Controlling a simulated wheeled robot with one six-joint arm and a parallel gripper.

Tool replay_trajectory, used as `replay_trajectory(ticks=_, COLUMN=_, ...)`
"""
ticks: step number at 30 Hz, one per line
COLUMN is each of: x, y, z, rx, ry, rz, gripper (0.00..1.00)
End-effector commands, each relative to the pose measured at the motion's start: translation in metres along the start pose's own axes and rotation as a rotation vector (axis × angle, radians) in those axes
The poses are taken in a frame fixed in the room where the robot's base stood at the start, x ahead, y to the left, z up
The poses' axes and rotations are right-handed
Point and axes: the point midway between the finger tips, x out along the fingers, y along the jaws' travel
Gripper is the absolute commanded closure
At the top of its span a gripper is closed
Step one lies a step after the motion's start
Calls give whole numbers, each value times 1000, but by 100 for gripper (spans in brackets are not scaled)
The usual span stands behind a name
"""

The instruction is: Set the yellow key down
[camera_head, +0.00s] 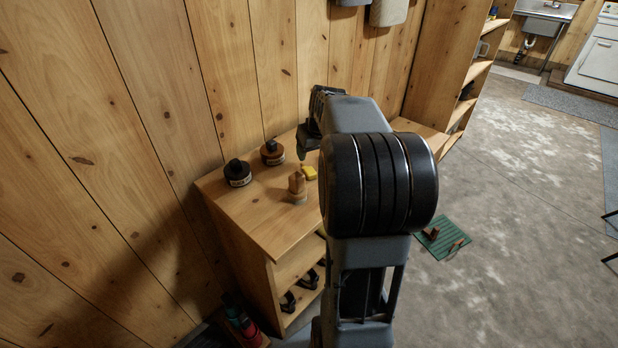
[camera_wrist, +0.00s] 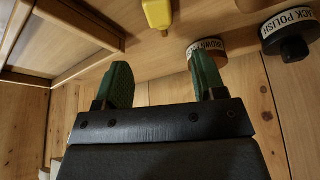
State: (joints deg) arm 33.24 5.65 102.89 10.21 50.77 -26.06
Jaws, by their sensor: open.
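The yellow key (camera_head: 308,173) rests on the wooden cabinet top (camera_head: 262,222), just right of a wooden brush-like piece (camera_head: 297,187). It also shows at the top edge of the wrist view (camera_wrist: 157,13), where it is partly cut off. My gripper (camera_wrist: 163,76) is open, with its two green fingers apart and nothing between them. The key lies beyond the fingertips and apart from them. In the head view my gripper (camera_head: 304,150) is over the back of the cabinet top, and my arm hides the cabinet's right part.
A black polish tin (camera_head: 237,174) and a brown polish tin (camera_head: 272,152) stand near the plank wall; both show in the wrist view, black (camera_wrist: 290,38) and brown (camera_wrist: 207,50). Dark shoes (camera_head: 289,302) sit on lower shelves. A green mat (camera_head: 432,250) lies on the floor.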

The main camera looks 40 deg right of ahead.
Motion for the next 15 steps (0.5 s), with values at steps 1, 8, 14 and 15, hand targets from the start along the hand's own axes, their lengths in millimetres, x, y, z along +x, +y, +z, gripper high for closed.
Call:
replay_trajectory(ticks=1, x=10, y=0, z=1, rx=0, ry=-2, rz=-1, gripper=36)
replay_trajectory(ticks=8, x=31, y=0, z=0, rx=0, ry=-1, rz=0, gripper=36)
replay_trajectory(ticks=14, x=38, y=-1, z=0, rx=0, ry=-1, rz=0, gripper=36)
replay_trajectory(ticks=15, x=40, y=-1, z=0, rx=0, ry=-1, rz=0, gripper=36)
